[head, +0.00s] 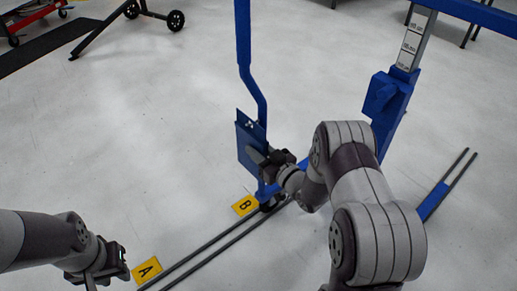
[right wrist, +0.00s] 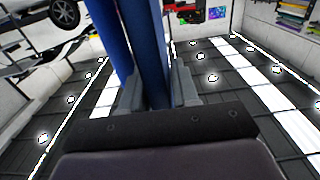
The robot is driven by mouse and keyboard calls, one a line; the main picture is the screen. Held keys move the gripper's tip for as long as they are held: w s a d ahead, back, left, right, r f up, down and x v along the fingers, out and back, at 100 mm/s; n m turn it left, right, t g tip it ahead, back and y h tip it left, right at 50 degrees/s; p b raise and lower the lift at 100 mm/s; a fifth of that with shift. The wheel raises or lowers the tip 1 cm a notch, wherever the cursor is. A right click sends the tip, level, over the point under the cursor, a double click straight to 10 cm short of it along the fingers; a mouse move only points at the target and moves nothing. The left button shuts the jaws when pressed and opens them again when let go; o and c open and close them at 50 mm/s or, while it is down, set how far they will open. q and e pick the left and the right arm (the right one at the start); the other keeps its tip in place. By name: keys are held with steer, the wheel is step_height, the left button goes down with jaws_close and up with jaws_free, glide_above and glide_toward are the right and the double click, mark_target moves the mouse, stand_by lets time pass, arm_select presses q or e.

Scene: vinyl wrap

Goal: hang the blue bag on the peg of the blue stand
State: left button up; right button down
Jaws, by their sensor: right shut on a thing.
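The blue bag (head: 250,147) is a flat blue piece held upright near the middle of the head view. My right gripper (head: 264,160) is shut on it. In the right wrist view, the fingers of my right gripper (right wrist: 158,92) stand on both sides of a blue upright shape, probably the bag. The blue stand (head: 243,45) has a bent post just behind the bag. I cannot make out the peg, nor whether the bag touches the post. My left gripper (head: 121,262) is at the lower left, away from the bag; its jaw opening is unclear.
Yellow floor markers A (head: 146,270) and B (head: 243,205) lie near long grey rails (head: 215,241). A second blue upright (head: 393,98) stands at right, behind my right arm. The pale floor at left is clear; a wheeled frame (head: 131,10) stands at the back.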

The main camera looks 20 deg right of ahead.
steer(key=shift+f, duration=0.25)
steer(key=c, duration=0.8)
jaws_free()
steer(key=shift+o, duration=0.2)
steer(key=shift+r, duration=0.1)
